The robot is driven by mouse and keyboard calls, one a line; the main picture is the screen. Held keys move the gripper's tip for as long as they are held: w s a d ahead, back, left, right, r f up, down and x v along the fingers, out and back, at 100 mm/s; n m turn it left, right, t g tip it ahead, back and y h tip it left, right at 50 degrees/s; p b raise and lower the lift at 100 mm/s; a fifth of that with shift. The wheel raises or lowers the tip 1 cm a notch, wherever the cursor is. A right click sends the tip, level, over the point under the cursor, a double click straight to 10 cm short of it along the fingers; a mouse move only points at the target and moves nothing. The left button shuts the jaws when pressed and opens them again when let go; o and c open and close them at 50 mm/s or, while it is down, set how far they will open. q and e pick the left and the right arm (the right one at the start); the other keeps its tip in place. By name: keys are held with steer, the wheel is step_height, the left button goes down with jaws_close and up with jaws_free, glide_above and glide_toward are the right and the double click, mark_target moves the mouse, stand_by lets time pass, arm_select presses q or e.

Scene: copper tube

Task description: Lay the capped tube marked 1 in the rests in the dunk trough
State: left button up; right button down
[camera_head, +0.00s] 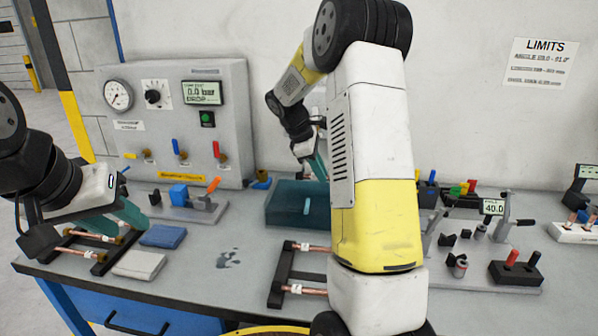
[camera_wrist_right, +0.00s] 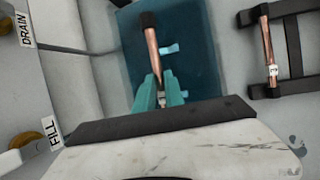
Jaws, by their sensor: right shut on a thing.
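My right gripper (camera_wrist_right: 158,92) is shut on a copper tube (camera_wrist_right: 152,50) with a dark cap at its far end; no mark is legible on it. In the wrist view the tube is over the teal dunk trough (camera_wrist_right: 200,70), beside a light teal rest (camera_wrist_right: 171,49). I cannot tell if it touches the rests. In the head view the right gripper (camera_head: 318,162) is at the back of the trough (camera_head: 285,207), and my arm hides much of it. My left gripper (camera_head: 115,218) has its teal fingers apart, above the left tube rack (camera_head: 100,262).
A black rack (camera_head: 283,275) with labelled copper tubes (camera_head: 305,290) stands in front of the trough. Blue (camera_head: 163,236) and grey (camera_head: 139,264) cloths lie by the left rack. The gauge panel (camera_head: 180,115) stands behind. Fixtures (camera_head: 515,272) crowd the right.

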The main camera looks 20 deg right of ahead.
steer(key=shift+f, duration=4.7)
steer(key=shift+f, duration=0.3)
steer(key=c, duration=1.3)
jaws_free()
steer(key=shift+c, duration=0.2)
steer(key=v, duration=0.7)
steer(key=shift+a+r, duration=0.15)
steer(key=shift+r, duration=0.25)
